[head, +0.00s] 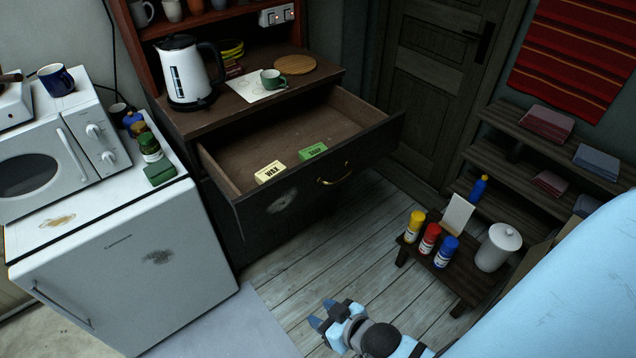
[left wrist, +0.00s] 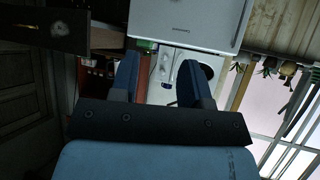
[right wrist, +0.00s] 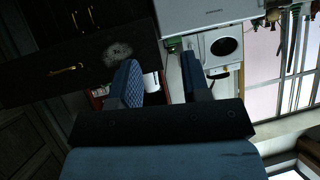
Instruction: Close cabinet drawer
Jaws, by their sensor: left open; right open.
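The cabinet drawer (head: 310,185) is pulled well out of the dark wooden cabinet (head: 228,118). Its dark front has a brass handle (head: 335,180) and a pale worn patch. A cream WAX box (head: 270,173) and a green box (head: 313,151) lie inside. In the right wrist view the drawer front (right wrist: 100,62) is at the upper left. My right gripper (head: 321,313) is open and empty, apart from the drawer, low in the head view. My left gripper (left wrist: 157,68) is open and empty in its wrist view; the head view does not show it.
A white fridge (head: 130,270) with a microwave (head: 60,150) stands left of the drawer. A low bench (head: 455,275) with paint bottles stands at right. Wooden floor (head: 345,240) before the drawer is clear.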

